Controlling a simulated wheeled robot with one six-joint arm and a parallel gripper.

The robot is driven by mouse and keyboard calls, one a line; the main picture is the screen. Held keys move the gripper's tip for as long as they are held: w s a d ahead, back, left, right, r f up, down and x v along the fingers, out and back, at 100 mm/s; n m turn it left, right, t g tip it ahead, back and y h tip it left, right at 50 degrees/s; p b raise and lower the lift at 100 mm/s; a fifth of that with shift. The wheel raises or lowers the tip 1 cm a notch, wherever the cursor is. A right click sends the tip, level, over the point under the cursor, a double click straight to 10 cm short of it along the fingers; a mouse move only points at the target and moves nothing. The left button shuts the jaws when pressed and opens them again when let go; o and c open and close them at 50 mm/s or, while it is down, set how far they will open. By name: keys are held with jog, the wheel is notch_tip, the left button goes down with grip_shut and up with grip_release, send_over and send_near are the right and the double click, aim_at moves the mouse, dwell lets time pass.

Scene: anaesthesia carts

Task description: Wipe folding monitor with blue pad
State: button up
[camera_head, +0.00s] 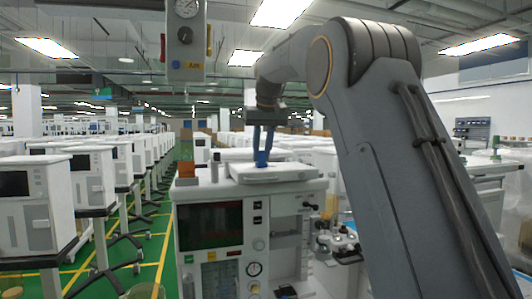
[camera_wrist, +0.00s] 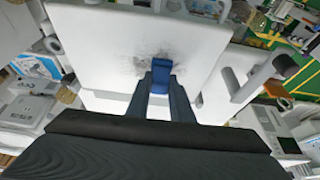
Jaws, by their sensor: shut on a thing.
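The folding monitor (camera_head: 272,173) lies as a flat white panel on top of the anaesthesia cart (camera_head: 210,190). In the wrist view its white face (camera_wrist: 100,45) fills the upper middle and carries a dark smudged patch (camera_wrist: 150,60). My gripper (camera_head: 262,150) points down over the panel. It is shut on the blue pad (camera_wrist: 161,75), which sits between the fingertips at the near edge of the smudge. The pad appears at or close to the panel's surface; I cannot tell whether it touches. In the head view the pad is hard to separate from the bluish fingers.
A small brown-topped box (camera_head: 186,169) and a grey upright piece (camera_head: 214,168) stand on the cart top left of the panel. A gauge unit (camera_head: 186,40) hangs above. Rows of white carts (camera_head: 95,170) stand at left, with green floor between them.

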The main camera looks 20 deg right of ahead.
jog(key=shift+a+f, duration=0.2)
jog(key=shift+a, duration=1.65)
jog(key=shift+w, duration=0.5)
jog(key=shift+d+r, duration=0.15)
jog(key=shift+d, duration=1.75)
jog(key=shift+d+r, duration=0.1)
jog(key=shift+d, duration=1.8)
jog(key=shift+d+f, duration=0.2)
jog(key=shift+d, duration=1.75)
notch_tip(320, 180, up, 6)
